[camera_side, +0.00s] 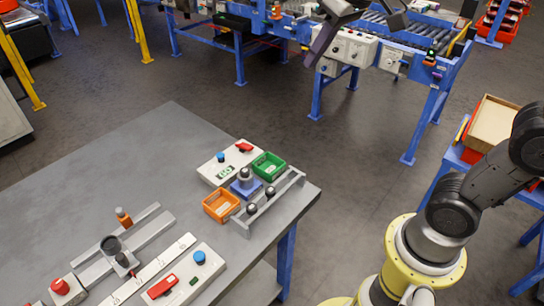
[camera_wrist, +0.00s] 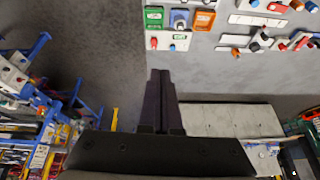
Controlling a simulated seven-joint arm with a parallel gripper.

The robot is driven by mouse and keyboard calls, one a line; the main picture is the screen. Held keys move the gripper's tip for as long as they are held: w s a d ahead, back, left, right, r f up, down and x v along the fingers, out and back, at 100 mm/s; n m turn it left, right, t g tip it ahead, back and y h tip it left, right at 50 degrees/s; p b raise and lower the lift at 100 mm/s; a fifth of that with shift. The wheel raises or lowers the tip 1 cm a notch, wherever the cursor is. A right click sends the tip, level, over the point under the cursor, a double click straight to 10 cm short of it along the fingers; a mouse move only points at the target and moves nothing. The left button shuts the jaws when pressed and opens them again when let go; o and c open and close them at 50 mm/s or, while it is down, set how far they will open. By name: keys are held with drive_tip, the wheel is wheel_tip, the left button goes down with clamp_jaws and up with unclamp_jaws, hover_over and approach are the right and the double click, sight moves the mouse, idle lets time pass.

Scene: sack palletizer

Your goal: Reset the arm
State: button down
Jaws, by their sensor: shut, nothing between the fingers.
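My gripper (camera_wrist: 160,73) points at the floor and the table edge in the wrist view, its two dark fingers together with nothing between them. In the side view my gripper (camera_side: 313,58) shows at the top, high up and well away from the table, its fingers slanting down to the left. The rest of that end of the arm is cut off by the top edge. The grey worktable (camera_side: 150,150) is at lower left, and the gripper touches nothing that I can see.
On the table are a green bin (camera_side: 268,165), an orange bin (camera_side: 221,205), button panels (camera_side: 222,172) and a metal rail fixture (camera_side: 125,250). A roller conveyor (camera_side: 420,35) stands behind. A cardboard box (camera_side: 492,122) is at right. Open floor lies between table and conveyor.

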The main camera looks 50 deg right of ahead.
drive_tip(key=s+d+f, duration=0.1)
drive_tip(key=s+f, duration=1)
drive_tip(key=s, duration=0.4)
drive_tip(key=shift+s+f+n+t, duration=0.15)
drive_tip(key=shift+s+n+t, duration=0.05)
drive_tip(key=shift+n+t, duration=0.1)
